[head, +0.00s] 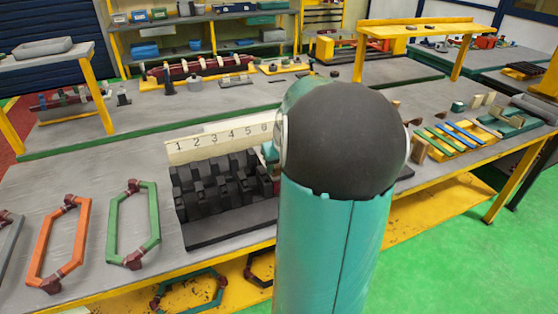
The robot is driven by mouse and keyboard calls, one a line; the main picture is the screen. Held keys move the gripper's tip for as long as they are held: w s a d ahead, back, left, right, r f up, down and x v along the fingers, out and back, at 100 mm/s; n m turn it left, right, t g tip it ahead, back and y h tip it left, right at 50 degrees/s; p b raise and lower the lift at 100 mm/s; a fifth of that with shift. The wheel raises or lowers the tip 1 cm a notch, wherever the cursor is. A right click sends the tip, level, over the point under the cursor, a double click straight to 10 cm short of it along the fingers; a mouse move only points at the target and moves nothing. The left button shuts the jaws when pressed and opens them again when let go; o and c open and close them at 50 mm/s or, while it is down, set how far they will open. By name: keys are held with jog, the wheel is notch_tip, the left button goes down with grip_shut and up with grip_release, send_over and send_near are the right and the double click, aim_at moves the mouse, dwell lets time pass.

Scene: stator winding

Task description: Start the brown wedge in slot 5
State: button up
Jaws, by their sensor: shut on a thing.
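The dark stator block (230,222) stands on the bench left of my arm, with rows of black teeth and slots. Behind it is a pale strip (200,148) numbered 1 to 6. The number 5 shows near its right end, close to my arm. My teal arm with its black rounded joint covers the right end of the block. My gripper and its fingertips are hidden behind the arm. I cannot make out the brown wedge or whether anything sits in slot 5.
A green coil frame (148,222) and an orange coil frame (42,250) lie on the bench to the left. A yellow tray (436,153) with coloured strips is at the right. Shelves with blue bins stand behind. The bench between the coils and the block is clear.

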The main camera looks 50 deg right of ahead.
jog(key=shift+f, duration=1.5)
jog(key=shift+f, duration=0.2)
jog(key=shift+w+d, duration=0.2)
jog(key=shift+w, duration=0.15)
jog(key=o, duration=1.1)
jog(key=shift+c, duration=0.2)
jog(key=v, duration=1.4)
jog(key=shift+f, duration=0.1)
